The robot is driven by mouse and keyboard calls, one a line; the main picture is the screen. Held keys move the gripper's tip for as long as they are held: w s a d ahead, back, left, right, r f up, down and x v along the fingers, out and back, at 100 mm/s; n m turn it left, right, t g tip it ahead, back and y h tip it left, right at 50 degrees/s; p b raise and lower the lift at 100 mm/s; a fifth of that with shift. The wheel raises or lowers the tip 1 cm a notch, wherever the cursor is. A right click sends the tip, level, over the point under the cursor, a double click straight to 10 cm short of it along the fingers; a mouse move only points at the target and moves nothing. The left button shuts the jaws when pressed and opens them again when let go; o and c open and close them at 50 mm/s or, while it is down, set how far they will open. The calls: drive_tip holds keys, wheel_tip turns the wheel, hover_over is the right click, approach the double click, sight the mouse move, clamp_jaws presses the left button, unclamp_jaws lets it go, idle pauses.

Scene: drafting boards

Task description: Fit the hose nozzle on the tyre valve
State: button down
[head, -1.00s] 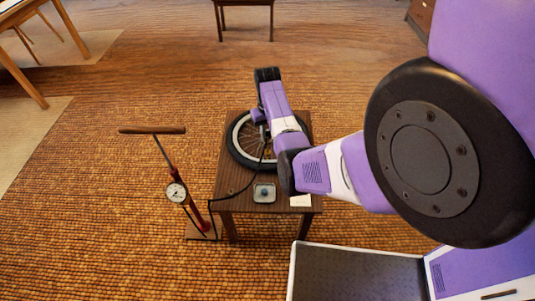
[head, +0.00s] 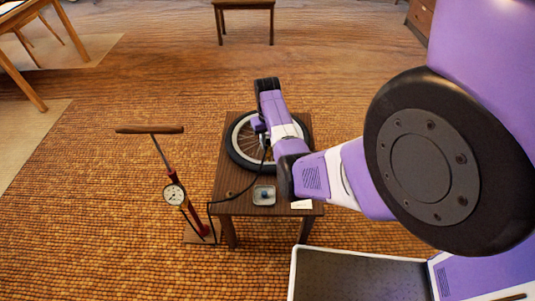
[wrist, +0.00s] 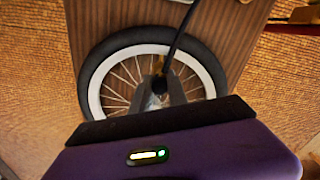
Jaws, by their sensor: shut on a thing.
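The wheel with its black tyre (head: 237,157) lies flat on a small brown table (head: 228,185); the tyre also shows in the wrist view (wrist: 89,75). My gripper (wrist: 161,91) is over the spokes inside the white rim, its fingers shut on the hose nozzle (wrist: 160,84). The black hose (wrist: 180,33) rises from the nozzle towards the top of the wrist view. In the head view my arm covers part of the wheel and hides the nozzle. I cannot make out the tyre valve in either view.
A red floor pump (head: 190,208) with a gauge (head: 174,193) and wooden handle stands left of the table. Another table (head: 245,5) stands behind.

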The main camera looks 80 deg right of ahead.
drive_tip(key=shift+f+b, duration=0.65)
drive_tip(key=shift+f, duration=0.7)
drive_tip(key=c, duration=1.2)
unclamp_jaws()
drive_tip(key=shift+r, duration=0.1)
wheel_tip(320, 180, up, 8)
drive_tip(key=shift+f+p, duration=0.15)
drive_tip(key=shift+p, duration=0.75)
